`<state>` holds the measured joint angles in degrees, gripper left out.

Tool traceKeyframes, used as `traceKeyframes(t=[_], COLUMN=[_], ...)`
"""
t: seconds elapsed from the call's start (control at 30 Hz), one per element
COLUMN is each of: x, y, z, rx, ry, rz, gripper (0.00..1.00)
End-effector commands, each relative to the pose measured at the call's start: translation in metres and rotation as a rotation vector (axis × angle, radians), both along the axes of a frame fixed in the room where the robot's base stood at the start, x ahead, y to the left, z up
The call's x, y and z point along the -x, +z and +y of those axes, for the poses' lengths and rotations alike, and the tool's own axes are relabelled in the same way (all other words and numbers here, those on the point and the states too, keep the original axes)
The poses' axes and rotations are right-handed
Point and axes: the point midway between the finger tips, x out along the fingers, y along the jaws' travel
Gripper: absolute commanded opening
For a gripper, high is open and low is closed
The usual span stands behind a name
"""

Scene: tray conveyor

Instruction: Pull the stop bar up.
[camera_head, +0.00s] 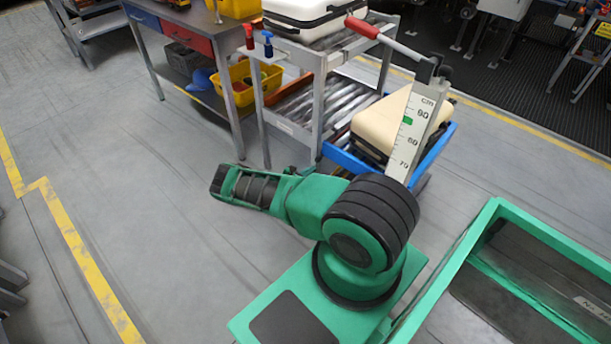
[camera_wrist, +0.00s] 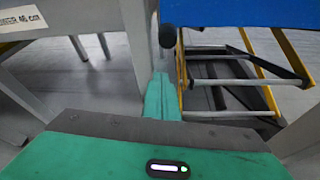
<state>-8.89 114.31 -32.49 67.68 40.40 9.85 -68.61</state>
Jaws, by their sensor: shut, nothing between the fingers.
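A grey bar with a red grip (camera_head: 362,27), which looks like the stop bar, slants across the right end of the upper conveyor. It runs down to the right, to a dark joint beside the white cm scale (camera_head: 410,132). My gripper's teal fingers (camera_wrist: 160,97) show shut and empty in the wrist view. A black round knob (camera_wrist: 167,37) shows just beyond the fingertips, apparently apart from them. The red grip cannot be made out in the wrist view. In the head view I cannot make out the fingers, and my gripper is apart from the red grip.
A cream case lies in a blue tray (camera_head: 440,148) low at the conveyor's right end; the blue also shows in the wrist view (camera_wrist: 250,12). A white case (camera_head: 305,12) sits on the upper rollers. A conveyor leg (camera_wrist: 130,40) stands close left of my fingers.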

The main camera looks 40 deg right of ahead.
Motion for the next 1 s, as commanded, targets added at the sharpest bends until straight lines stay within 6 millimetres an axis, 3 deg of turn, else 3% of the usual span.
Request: traceKeyframes(t=[0.4,0.87,1.0], x=[0.004,0.004,-0.004], y=[0.032,0.036,0.042], z=[0.001,0.002,0.013], rx=[0.000,0.000,0.000], ry=[0.001,0.003,0.018], rz=[-0.003,-0.003,-0.003], gripper=[0.00,0.00,0.00])
